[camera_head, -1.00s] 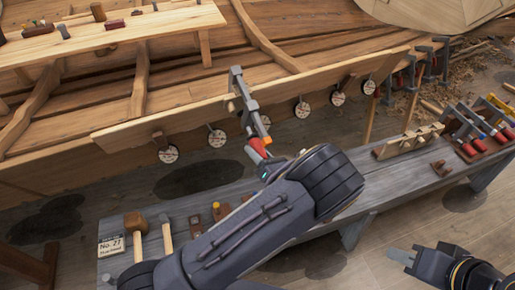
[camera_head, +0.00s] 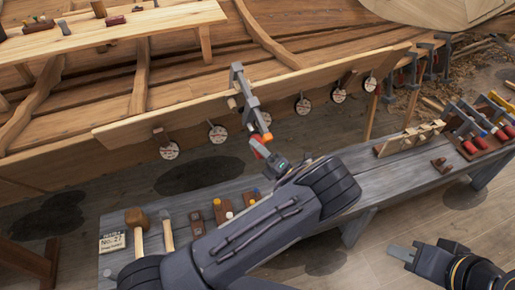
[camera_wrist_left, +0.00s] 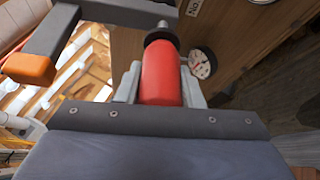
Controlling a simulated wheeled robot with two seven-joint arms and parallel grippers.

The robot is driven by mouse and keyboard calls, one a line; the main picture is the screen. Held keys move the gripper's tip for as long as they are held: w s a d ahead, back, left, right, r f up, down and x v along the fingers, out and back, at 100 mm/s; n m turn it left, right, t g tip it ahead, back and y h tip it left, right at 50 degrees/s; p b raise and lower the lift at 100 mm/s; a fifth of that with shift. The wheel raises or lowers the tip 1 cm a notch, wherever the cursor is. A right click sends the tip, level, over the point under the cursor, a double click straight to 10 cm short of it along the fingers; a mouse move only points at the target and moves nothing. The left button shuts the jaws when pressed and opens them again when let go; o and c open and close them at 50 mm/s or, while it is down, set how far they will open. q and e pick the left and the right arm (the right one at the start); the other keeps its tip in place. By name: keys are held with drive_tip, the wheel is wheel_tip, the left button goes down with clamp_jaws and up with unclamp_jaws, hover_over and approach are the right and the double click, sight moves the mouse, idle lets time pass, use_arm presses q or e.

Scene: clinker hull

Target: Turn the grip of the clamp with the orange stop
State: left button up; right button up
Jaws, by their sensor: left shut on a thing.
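A grey clamp (camera_head: 251,100) hangs on the edge of the hull plank in the head view. Its orange stop (camera_head: 267,136) is at the lower end of the frame and also shows at the left of the left wrist view (camera_wrist_left: 28,68). Its red grip (camera_head: 257,153) is below the stop. My left gripper (camera_wrist_left: 160,88) is shut on the red grip, with one grey finger on each side of it. The jaws hide part of the grip. My right gripper (camera_head: 402,252) is low at the right, away from the clamp; its finger gap does not show.
A grey bench (camera_head: 185,205) runs below the hull, with mallets (camera_head: 138,219) and a No. 27 card (camera_head: 112,241). A rack (camera_head: 487,125) with several red-gripped clamps stands at its right end.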

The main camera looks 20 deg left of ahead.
use_arm(q)
drive_tip(key=shift+f+m, duration=0.15)
drive_tip(key=shift+m, duration=0.15)
drive_tip(key=o, duration=1)
drive_tip(key=shift+d, duration=0.1)
drive_tip(key=b+v, duration=0.1)
drive_tip(key=v, duration=0.6)
drive_tip(key=shift+d+b, duration=0.3)
drive_tip(key=shift+b, duration=0.1)
drive_tip(key=shift+s+f, duration=0.15)
